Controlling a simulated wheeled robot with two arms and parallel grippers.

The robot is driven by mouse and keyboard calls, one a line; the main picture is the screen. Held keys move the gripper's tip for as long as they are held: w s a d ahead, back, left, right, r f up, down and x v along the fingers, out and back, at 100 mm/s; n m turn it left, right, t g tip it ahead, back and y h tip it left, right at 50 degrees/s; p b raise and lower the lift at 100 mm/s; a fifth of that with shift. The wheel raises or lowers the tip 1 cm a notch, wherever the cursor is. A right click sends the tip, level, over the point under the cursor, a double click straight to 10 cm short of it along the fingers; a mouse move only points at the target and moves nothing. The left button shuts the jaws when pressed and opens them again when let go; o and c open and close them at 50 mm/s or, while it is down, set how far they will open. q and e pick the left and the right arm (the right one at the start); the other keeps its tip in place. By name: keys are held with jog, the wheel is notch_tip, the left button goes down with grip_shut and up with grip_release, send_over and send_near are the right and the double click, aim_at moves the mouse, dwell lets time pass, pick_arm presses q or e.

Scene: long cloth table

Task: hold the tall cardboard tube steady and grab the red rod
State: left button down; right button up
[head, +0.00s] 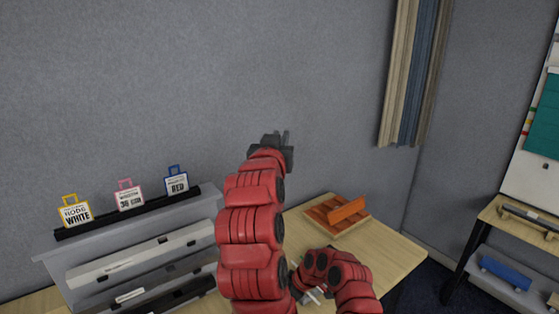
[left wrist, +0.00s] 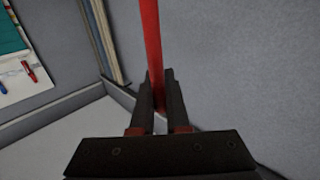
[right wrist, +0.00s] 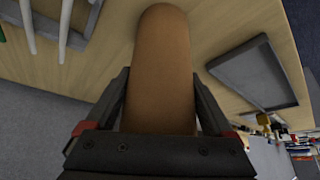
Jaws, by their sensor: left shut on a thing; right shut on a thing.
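The red rod (left wrist: 152,40) runs up between the fingers of my left gripper (left wrist: 158,88) in the left wrist view, and the fingers are shut on it. In the head view my left gripper (head: 282,137) is raised high against the grey wall; I cannot make out the rod there. The brown cardboard tube (right wrist: 160,70) lies between the fingers of my right gripper (right wrist: 160,85) in the right wrist view, and they are shut on it. In the head view the tube and most of my right gripper are hidden behind my left arm.
An orange compartment tray (head: 335,213) stands on the wooden table (head: 390,247). A rack with labelled tags (head: 130,196) is at the left. Cloth strips (head: 410,75) hang on the wall. A grey tray (right wrist: 258,75) shows in the right wrist view.

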dwell(0.3)
jog(key=o, duration=1.1)
